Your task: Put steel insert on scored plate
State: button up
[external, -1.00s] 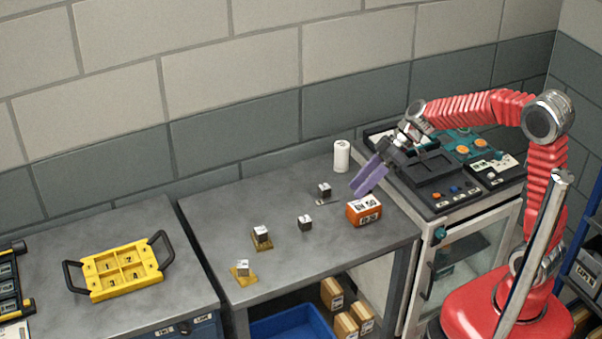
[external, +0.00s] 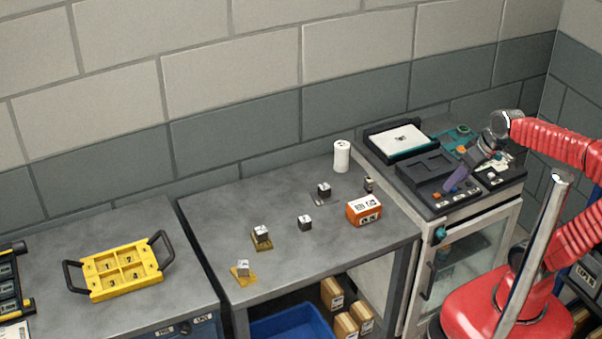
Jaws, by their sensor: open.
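My gripper (external: 450,187), with purple fingers, is open and empty over the machine top at the right, well away from the small blocks. Several small dark blocks with pale tops stand on the middle table. One block (external: 324,189) stands at a thin grey plate (external: 318,201). Another block (external: 305,223) stands on the bare table. A third block (external: 261,232) is on a brass-coloured plate (external: 262,244). A paler block (external: 243,267) is on a second brass-coloured plate (external: 238,280). I cannot tell which is the steel insert or which plate is scored.
An orange labelled box (external: 363,211) and a white cylinder (external: 341,157) stand on the table's right side. A small dark item (external: 369,184) stands near the machine. A yellow divided tray (external: 120,270) lies on the left bench. The table's left-back area is clear.

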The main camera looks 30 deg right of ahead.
jog(key=s+d+m+t+h, duration=0.1)
jog(key=s+d+m+h, duration=0.1)
jog(key=d, duration=0.3)
jog(key=shift+s+m, duration=0.4)
jog(key=shift+s, duration=0.2)
